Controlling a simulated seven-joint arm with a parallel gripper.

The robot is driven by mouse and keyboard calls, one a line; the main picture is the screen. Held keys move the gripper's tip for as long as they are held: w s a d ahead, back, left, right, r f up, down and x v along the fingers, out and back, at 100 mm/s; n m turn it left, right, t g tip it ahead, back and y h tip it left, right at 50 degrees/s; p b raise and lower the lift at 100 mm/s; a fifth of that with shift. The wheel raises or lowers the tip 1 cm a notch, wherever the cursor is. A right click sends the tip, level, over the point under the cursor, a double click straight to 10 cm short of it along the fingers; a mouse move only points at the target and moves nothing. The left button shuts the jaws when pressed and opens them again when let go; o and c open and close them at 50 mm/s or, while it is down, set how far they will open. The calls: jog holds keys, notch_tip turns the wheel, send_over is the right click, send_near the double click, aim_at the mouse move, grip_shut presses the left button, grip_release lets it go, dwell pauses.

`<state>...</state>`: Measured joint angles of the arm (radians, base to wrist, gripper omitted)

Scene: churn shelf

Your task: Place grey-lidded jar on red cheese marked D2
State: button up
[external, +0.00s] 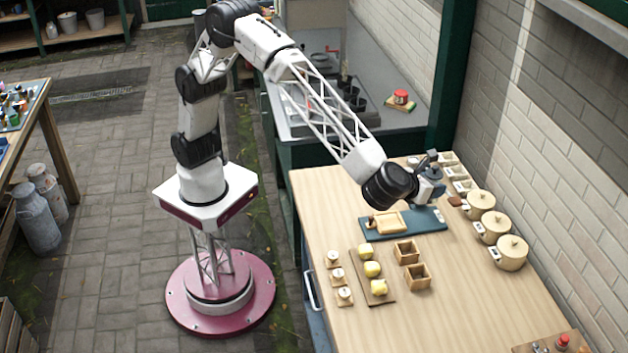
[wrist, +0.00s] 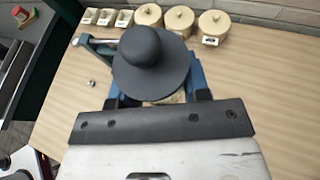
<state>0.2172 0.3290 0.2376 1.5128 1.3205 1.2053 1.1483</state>
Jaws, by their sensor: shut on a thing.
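My gripper (wrist: 158,92) is shut on the grey-lidded jar (wrist: 150,62). In the wrist view its dark grey lid, with a round knob, hides most of the body. In the external view my gripper (external: 430,188) is above the far part of the wooden table, behind the blue board, and the jar is small and partly hidden there. A red round thing (external: 401,97) sits on a small board on the back counter; it also shows at the top left of the wrist view (wrist: 27,14). I cannot read a D2 mark on it.
Three cream lidded crocks (external: 494,228) and several small pale boxes (external: 461,186) line the wall. A blue board (external: 432,222) bears a pale block. Yellow pieces (external: 372,269) lie on a brown board beside two wooden boxes (external: 417,277).

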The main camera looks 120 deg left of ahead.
jog(key=s+a+n+g, duration=0.1)
jog(key=s+a, duration=0.2)
jog(key=a, duration=0.9)
jog(key=s+a+n+g, duration=0.2)
jog(key=s+a, duration=0.2)
jog(key=a, duration=0.8)
jog(key=s+a+n+g+y, duration=0.1)
jog(key=s+a+g, duration=0.1)
jog(key=s+a, duration=0.8)
jog(key=s+a+n+g, duration=0.1)
jog(key=s+a, duration=0.4)
jog(key=a, duration=0.9)
jog(key=s+a+n+g, duration=0.1)
jog(key=s+a+g, duration=0.1)
jog(key=s+a, duration=0.65)
jog(key=s+a+n+g+h, duration=0.15)
jog(key=s+a, duration=0.35)
jog(key=s, duration=0.7)
jog(key=s+a+n+g+y, duration=0.1)
jog(key=s+a+n, duration=0.1)
jog(key=s+a, duration=0.65)
notch_tip(320, 180, down, 12)
jog(key=s+d, duration=0.2)
jog(key=shift+s, duration=0.4)
jog(key=shift+r, duration=0.1)
